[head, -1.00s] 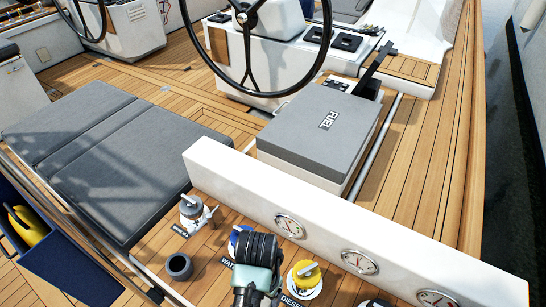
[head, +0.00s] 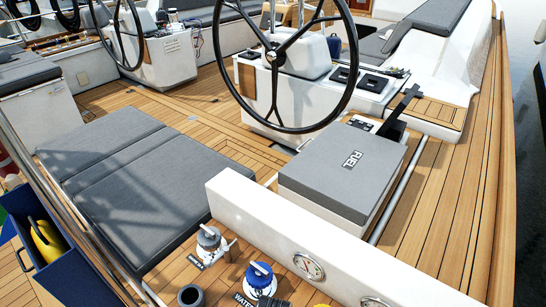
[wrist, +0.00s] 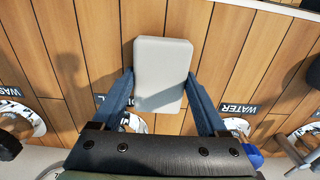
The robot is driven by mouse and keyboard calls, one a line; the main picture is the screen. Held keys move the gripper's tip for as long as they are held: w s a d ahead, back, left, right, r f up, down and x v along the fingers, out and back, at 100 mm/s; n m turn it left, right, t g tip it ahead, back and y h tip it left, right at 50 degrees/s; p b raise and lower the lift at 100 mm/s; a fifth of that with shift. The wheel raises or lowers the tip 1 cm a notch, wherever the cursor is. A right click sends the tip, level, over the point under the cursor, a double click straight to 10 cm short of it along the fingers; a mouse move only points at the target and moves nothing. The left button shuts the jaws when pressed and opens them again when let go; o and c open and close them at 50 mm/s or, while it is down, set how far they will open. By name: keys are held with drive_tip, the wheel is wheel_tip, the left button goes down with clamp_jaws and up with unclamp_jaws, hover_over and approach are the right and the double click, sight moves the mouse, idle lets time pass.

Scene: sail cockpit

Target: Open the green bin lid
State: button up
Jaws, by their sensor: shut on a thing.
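In the wrist view, my gripper (wrist: 158,100) is shut on a pale grey, rounded block (wrist: 162,60), with one dark blue finger along each side. The block is over a plank panel; I cannot tell whether it touches the wood. No green bin lid can be made out. A small green patch (head: 3,216) shows at the left edge of the head view, too cut off to identify. My gripper is outside the head view.
A blue bin (head: 62,283) holding something yellow stands at lower left. A blue cap (head: 259,275) sits by the WATER label. A white ledge with gauges (head: 340,250) and the grey FUEL box (head: 340,170) lie beyond. Planked deck (head: 210,95) is open between the grey cushions and wheel.

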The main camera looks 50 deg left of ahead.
drive_tip(key=o, duration=1.4)
drive_tip(key=shift+f, duration=0.1)
wheel_tip(320, 180, up, 12)
drive_tip(key=shift+r+p, duration=0.2)
drive_tip(key=shift+p, duration=0.5)
